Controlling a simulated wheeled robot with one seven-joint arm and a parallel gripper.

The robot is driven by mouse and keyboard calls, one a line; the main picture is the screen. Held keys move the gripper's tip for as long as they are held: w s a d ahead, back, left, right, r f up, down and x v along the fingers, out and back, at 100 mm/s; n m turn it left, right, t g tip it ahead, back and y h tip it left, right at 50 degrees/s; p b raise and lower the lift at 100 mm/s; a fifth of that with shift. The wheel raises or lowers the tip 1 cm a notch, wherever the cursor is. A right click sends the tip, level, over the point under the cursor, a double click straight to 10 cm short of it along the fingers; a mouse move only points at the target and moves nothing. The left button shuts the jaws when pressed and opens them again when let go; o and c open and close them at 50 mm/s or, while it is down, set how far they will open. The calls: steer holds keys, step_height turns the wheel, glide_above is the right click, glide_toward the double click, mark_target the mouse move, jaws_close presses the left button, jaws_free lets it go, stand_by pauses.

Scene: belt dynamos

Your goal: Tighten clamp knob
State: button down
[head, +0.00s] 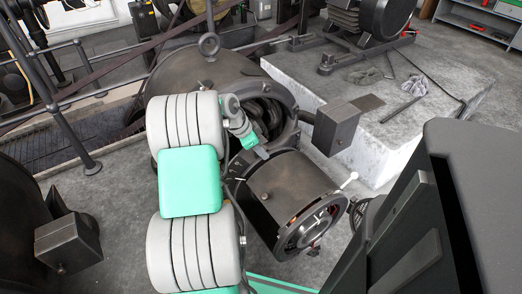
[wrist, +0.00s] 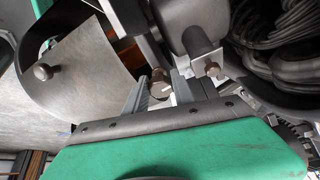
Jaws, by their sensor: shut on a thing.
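The clamp knob (wrist: 159,84) is a small dark round knob with a pale mark on its face. In the wrist view it sits between the two grey fingers of my gripper (wrist: 158,92), which is shut on it. In the head view my gripper (head: 262,153) reaches down to the dynamo (head: 285,185), between its open wound end and the curved cover. The knob itself is hidden there by my gripper and arm.
A second round knob (wrist: 43,72) stands on the curved cover in the wrist view. A dark box (head: 336,126) juts from the dynamo beside a pale stone block (head: 300,85). A white-tipped lever (head: 349,181) sticks out at the right.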

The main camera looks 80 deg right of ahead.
stand_by(0.4)
steer(key=c, duration=1.1)
jaws_free()
